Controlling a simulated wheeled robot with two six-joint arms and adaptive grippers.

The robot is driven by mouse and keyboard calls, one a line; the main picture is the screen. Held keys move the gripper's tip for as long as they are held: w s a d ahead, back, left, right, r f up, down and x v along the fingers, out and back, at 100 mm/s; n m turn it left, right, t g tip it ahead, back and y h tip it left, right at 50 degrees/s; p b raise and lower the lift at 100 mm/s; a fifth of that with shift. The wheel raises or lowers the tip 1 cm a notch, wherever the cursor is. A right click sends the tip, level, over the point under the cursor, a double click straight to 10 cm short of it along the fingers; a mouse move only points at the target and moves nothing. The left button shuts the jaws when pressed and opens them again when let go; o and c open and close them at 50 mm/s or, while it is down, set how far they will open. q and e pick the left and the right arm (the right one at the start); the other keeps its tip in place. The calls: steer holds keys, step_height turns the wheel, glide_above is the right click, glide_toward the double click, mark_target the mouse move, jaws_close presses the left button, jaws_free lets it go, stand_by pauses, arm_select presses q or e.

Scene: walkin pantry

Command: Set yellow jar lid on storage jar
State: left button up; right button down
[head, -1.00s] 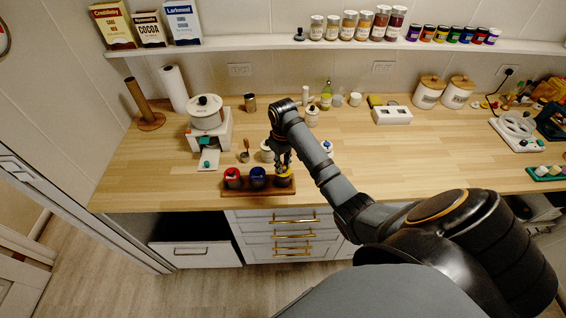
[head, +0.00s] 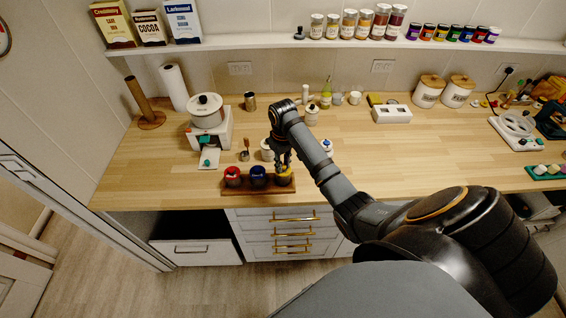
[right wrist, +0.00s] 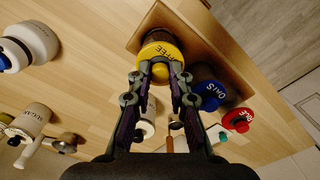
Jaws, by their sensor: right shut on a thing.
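The yellow lid (head: 285,173), lettered COFFEE, is over the storage jar (head: 283,181) at the right end of a wooden rack (head: 241,191). My right gripper (head: 283,163) points down from above and is shut on the lid's knob. In the right wrist view the fingertips (right wrist: 160,72) close at the yellow lid (right wrist: 155,50), and the dark jar (right wrist: 158,35) shows just past its edge. The lid looks about level with the jar's mouth; I cannot tell whether it is fully seated. My left gripper is out of view.
Jars with a blue lid (head: 258,171) and a red lid (head: 232,172) stand in the same rack to the left. A white canister (head: 267,150) stands close behind. The counter is clear to the right of the rack.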

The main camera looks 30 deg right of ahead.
steer(key=shift+f, duration=0.2)
steer(key=c, duration=0.7)
jaws_free()
steer(key=shift+r, duration=0.1)
step_height(320, 180, up, 2)
steer(key=p, duration=0.3)
steer(key=shift+r, duration=0.15)
steer(key=shift+r+p, duration=0.4)
steer(key=shift+r, duration=1.85)
